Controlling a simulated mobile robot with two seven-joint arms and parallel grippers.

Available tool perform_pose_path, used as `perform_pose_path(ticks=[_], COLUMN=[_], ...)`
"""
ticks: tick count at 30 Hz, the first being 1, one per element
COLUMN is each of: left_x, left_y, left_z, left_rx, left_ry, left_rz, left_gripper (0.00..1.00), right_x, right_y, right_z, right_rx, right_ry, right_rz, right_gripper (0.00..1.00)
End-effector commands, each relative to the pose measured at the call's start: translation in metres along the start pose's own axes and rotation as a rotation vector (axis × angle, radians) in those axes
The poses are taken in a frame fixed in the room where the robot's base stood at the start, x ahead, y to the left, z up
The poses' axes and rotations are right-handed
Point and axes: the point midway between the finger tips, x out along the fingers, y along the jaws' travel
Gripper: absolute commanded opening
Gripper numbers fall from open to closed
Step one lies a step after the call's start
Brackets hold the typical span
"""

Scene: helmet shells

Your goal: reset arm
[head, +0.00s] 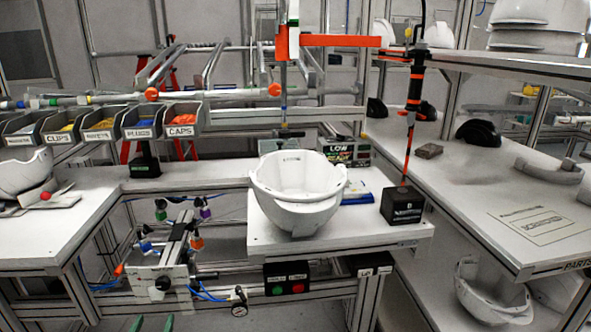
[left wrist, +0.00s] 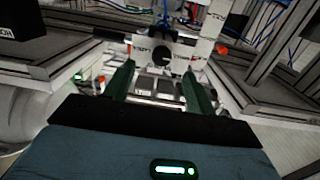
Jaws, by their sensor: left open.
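My left gripper (head: 152,324) shows only as two green fingertips at the bottom edge of the head view, left of centre. In the left wrist view the green fingers of the left gripper (left wrist: 159,88) are spread apart, with nothing between them. It is open and empty, low in front of the bench. Beyond it is a metal fixture (head: 160,279) with a round dark hole, hung below the bench level. This fixture also shows past the fingers in the left wrist view (left wrist: 143,51). My right gripper is in neither view.
A white helmet shell (head: 298,190) sits on the centre bench (head: 263,233), beside a black block (head: 402,206). A button box (head: 287,279) hangs below the bench front. Side benches stand left (head: 85,216) and right (head: 480,205). Parts bins (head: 182,121) line the back left.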

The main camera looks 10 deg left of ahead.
Motion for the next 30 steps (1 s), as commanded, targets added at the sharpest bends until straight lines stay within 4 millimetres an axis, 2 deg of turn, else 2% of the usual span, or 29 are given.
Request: perform_pose_path(ticks=[5,11,12,16,21,25,27,30], left_x=[-0.061,-0.153,-0.174,-0.241,-0.323,-0.364,-0.378,-0.386], left_y=[0.018,0.044,0.049,0.064,0.079,0.087,0.089,0.090], left_z=[0.040,0.084,0.092,0.110,0.123,0.126,0.127,0.127], left_rx=[0.048,0.092,0.098,0.112,0.117,0.115,0.114,0.113], left_ry=[-0.140,-0.330,-0.367,-0.491,-0.630,-0.701,-0.724,-0.740], left_rz=[0.074,0.178,0.200,0.268,0.345,0.382,0.394,0.402], left_gripper=[0.55,0.55,0.55,0.55,0.55,0.55,0.55,0.55], right_x=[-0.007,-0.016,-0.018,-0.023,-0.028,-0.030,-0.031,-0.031], right_y=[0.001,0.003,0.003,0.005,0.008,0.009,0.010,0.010], right_z=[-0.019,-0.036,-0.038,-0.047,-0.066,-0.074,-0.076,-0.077], right_rx=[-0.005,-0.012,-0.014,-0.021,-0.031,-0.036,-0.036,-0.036], right_ry=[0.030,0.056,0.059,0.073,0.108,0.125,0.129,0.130], right_rz=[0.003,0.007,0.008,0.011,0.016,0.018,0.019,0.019], right_gripper=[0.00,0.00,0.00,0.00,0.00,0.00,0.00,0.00])
